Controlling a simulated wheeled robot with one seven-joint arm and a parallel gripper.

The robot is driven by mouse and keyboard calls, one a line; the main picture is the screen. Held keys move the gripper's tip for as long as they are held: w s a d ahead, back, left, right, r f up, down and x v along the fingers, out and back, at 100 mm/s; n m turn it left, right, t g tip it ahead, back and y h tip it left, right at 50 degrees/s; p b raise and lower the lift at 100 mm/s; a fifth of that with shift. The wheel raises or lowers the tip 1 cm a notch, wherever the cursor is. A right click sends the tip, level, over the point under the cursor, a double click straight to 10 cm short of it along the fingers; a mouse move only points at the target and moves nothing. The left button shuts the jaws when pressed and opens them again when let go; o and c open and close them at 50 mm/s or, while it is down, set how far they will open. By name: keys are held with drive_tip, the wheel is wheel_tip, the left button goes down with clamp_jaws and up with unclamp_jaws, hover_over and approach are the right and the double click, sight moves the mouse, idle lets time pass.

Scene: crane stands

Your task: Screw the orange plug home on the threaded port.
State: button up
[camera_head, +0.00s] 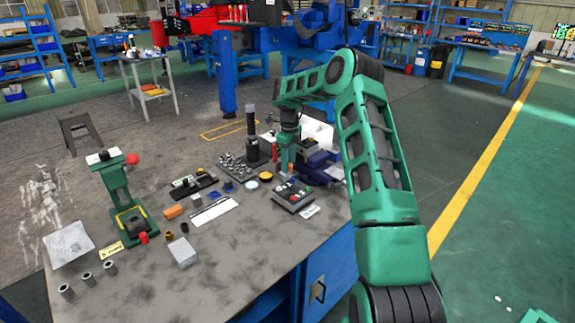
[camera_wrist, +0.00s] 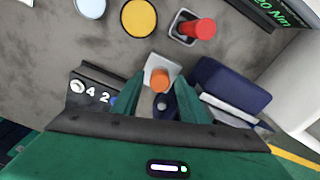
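The orange plug (camera_wrist: 160,78) shows in the wrist view as a short orange cylinder at a pale square mount (camera_wrist: 155,66). The threaded port itself is hidden, so I cannot tell how far the plug is seated. My gripper (camera_wrist: 160,93) has its two green fingers apart, one on each side of the plug, with gaps seen between plug and fingers. In the head view my gripper (camera_head: 285,160) points down at the back right of the bench, and a small orange spot (camera_head: 291,167) shows beside its fingers.
A red cylinder on a grey block (camera_wrist: 197,28) stands close beyond the plug. A dark blue block (camera_wrist: 232,85) is close on the right. A yellow disc (camera_head: 265,176) and a button box (camera_head: 292,195) lie nearby. A dark post (camera_head: 251,125) stands behind. The bench front (camera_head: 225,270) is clear.

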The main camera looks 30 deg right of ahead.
drive_tip(key=n, duration=3.1)
